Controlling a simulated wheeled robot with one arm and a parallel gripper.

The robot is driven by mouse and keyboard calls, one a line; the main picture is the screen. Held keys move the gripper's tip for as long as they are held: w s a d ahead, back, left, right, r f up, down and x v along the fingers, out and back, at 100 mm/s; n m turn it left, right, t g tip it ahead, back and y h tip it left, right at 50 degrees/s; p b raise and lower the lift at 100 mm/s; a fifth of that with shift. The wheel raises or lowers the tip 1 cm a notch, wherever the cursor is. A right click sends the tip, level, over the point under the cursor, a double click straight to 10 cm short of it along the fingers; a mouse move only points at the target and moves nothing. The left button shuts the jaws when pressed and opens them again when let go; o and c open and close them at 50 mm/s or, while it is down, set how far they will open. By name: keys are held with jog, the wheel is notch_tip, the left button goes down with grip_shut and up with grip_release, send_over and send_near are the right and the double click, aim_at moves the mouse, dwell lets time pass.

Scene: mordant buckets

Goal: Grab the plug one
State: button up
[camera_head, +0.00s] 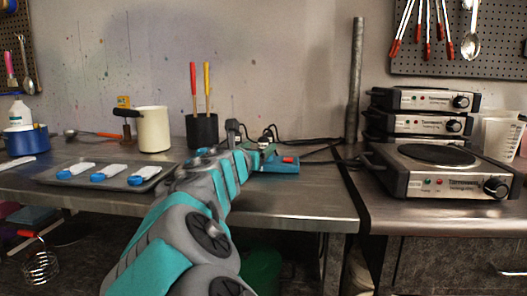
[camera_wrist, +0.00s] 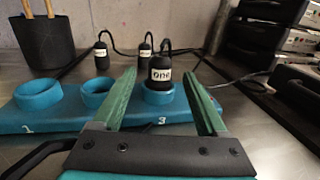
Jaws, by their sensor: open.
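The black plug labelled "one" (camera_wrist: 160,74) is upright in the wrist view, its lower end in or just above the blue ring marked 3 (camera_wrist: 160,98). A cable rises from its top. My gripper (camera_wrist: 159,78) is open, with one green finger on each side of the plug in the picture; I see gaps on both sides. Two more black plugs with white labels, a left one (camera_wrist: 101,54) and a middle one (camera_wrist: 145,49), are farther back; their labels are too small to read. In the head view my arm hides much of the holder.
The blue holder (camera_wrist: 60,119) has two more rings, a left one (camera_wrist: 38,94) and a middle one (camera_wrist: 95,92), both looking empty. A black cup with sticks (camera_wrist: 43,40) stands behind left. Stacked hot plates (camera_head: 432,165) stand right. Cables lie on the bench behind.

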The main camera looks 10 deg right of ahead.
aim_at(262, 144)
jog(key=x, duration=0.5)
grip_shut()
dwell(0.6)
